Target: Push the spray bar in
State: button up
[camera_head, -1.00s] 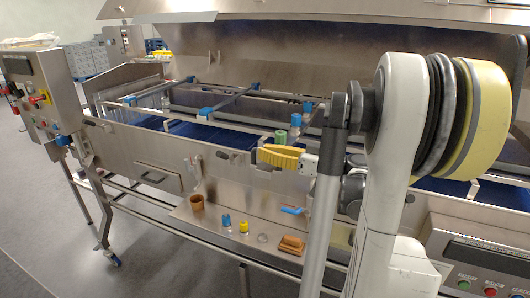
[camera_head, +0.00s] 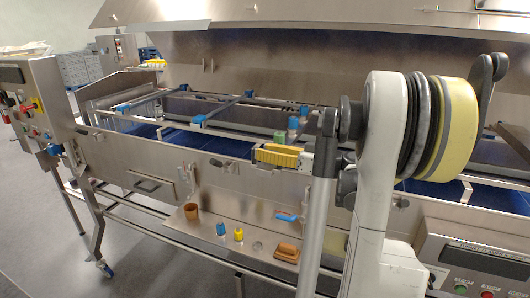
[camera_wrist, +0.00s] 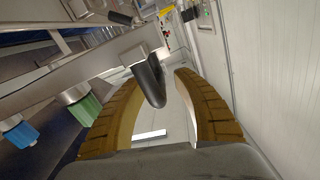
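Metal pipes with blue fittings (camera_head: 198,120) lie across the open top of the conveyor tunnel. I cannot tell for sure which is the spray bar. A green cap (camera_head: 279,136) and blue caps (camera_head: 293,123) sit at the near-side pipe ends; the green cap (camera_wrist: 83,108) and a blue cap (camera_wrist: 20,132) show left of my fingers in the wrist view. My gripper (camera_head: 277,155) is at the machine's near side wall, just below the green cap. In the wrist view my gripper (camera_wrist: 157,80) has its ridged fingers apart. A black rounded handle (camera_wrist: 149,82) appears between or beyond them; contact is unclear.
A shelf (camera_head: 205,232) below holds a brown cup (camera_head: 191,212), a blue bottle (camera_head: 221,229), a yellow bottle (camera_head: 239,234) and a brown block (camera_head: 287,252). A control panel (camera_head: 30,105) stands at left. The raised hood (camera_head: 300,70) is behind the pipes.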

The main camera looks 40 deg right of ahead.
jog(key=v, duration=1.2)
